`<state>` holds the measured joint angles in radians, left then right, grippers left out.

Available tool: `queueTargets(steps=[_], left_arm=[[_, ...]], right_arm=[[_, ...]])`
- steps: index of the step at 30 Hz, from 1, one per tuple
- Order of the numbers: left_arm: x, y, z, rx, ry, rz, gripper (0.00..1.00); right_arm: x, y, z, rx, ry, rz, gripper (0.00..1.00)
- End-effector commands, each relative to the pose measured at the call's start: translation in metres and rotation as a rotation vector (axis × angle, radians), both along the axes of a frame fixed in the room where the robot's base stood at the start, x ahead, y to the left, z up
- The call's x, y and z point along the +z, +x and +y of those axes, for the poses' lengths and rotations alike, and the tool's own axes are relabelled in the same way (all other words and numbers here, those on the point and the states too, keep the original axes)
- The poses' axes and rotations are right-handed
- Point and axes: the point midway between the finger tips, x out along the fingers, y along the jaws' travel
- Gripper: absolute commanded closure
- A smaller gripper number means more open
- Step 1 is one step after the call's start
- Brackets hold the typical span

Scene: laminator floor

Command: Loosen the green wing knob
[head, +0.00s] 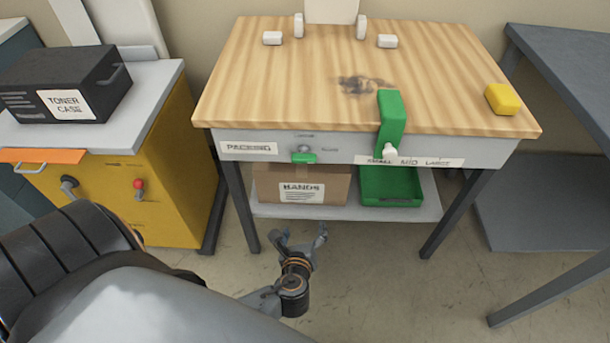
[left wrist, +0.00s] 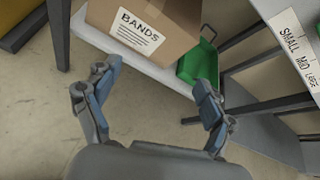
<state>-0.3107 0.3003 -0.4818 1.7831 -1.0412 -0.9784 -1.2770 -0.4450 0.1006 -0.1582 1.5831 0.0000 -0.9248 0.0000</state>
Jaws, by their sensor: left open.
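The green wing knob (head: 304,157) sits on the grey front edge of the packing table, right of the "PACKING" label. It does not show in the left wrist view. My left gripper (head: 303,238) is open and empty, below and in front of the table edge, apart from the knob. In the left wrist view its two fingers (left wrist: 155,95) stand wide apart with only floor and the lower shelf behind them. My right gripper is not in view.
The "BANDS" box (head: 300,188) and a green tray (head: 390,200) sit on the lower shelf. A yellow cabinet (head: 170,190) stands left; floor before the table is clear.

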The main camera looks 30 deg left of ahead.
Motion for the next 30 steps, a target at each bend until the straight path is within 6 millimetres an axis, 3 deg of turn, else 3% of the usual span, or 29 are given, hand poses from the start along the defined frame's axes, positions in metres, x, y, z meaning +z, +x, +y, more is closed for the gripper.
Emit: queueTargets(steps=[1, 6, 11, 17, 30], left_arm=[[0.011, 0.007, -0.002, -0.032, 0.108, -0.055, 0.17], [0.087, 0.005, -0.002, -0.043, 0.395, -0.174, 0.17], [0.125, -0.004, 0.001, -0.016, 0.510, -0.218, 0.17], [0.134, 0.009, 0.011, -0.009, 0.534, -0.226, 0.17], [0.133, 0.085, 0.058, -0.010, 0.532, -0.225, 0.17]], right_arm=[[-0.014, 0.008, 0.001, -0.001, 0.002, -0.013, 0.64], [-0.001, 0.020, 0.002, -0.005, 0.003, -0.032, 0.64], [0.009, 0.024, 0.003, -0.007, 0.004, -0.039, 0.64], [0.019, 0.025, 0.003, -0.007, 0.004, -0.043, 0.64], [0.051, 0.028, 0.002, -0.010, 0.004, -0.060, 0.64]])
